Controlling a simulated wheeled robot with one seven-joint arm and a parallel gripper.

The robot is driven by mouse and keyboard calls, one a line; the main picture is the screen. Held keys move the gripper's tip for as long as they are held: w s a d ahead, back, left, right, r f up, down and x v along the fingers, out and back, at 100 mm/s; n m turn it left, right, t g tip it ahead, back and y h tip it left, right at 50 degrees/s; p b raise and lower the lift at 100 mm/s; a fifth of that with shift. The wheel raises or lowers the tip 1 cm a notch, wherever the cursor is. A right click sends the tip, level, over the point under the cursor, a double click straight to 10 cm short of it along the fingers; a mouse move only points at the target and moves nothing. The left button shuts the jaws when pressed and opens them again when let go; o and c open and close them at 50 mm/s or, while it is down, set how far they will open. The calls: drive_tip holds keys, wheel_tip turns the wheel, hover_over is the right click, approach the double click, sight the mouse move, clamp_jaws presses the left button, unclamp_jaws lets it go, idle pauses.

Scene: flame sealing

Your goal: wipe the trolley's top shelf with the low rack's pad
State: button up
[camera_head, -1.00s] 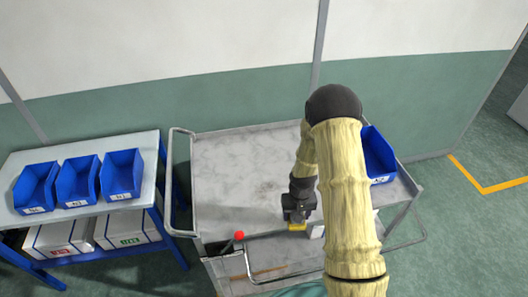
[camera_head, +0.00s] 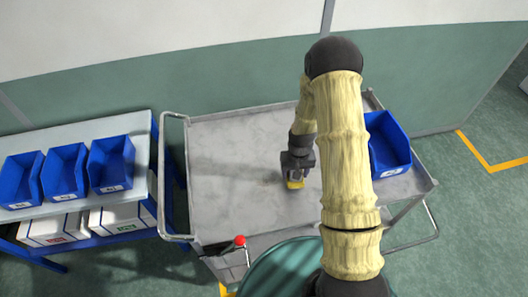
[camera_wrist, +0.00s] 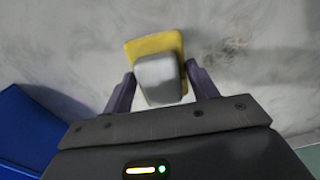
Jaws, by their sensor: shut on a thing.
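My gripper (camera_head: 297,168) is shut on the pad (camera_head: 295,184), which has a yellow base and a grey block-like grip. In the wrist view the pad's yellow base (camera_wrist: 150,45) shows beyond the grey grip, which sits between both fingers (camera_wrist: 160,85). The pad is low over the trolley's grey top shelf (camera_head: 235,195), right of its middle. It looks to be at the surface, but contact is hard to tell. Dark smudges (camera_wrist: 235,45) show on the shelf right of the pad in the wrist view. My arm hides part of the shelf's right side.
A blue bin (camera_head: 390,145) stands at the shelf's right end; blue also shows in the wrist view's lower left. A low rack (camera_head: 140,155) at left holds several blue bins and white boxes. A wall (camera_head: 230,85) stands behind. The shelf's left part is clear.

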drive_tip(key=w+a+r+m+b, duration=0.2)
drive_tip(key=a+m, duration=0.1)
drive_tip(key=a, duration=0.2)
drive_tip(key=w+a+r+m+b, duration=0.2)
drive_tip(key=a+r+m, duration=0.1)
drive_tip(key=a+m, duration=0.1)
drive_tip(key=shift+a, duration=0.75)
drive_tip(key=shift+f+b, duration=0.1)
drive_tip(key=shift+b, duration=0.25)
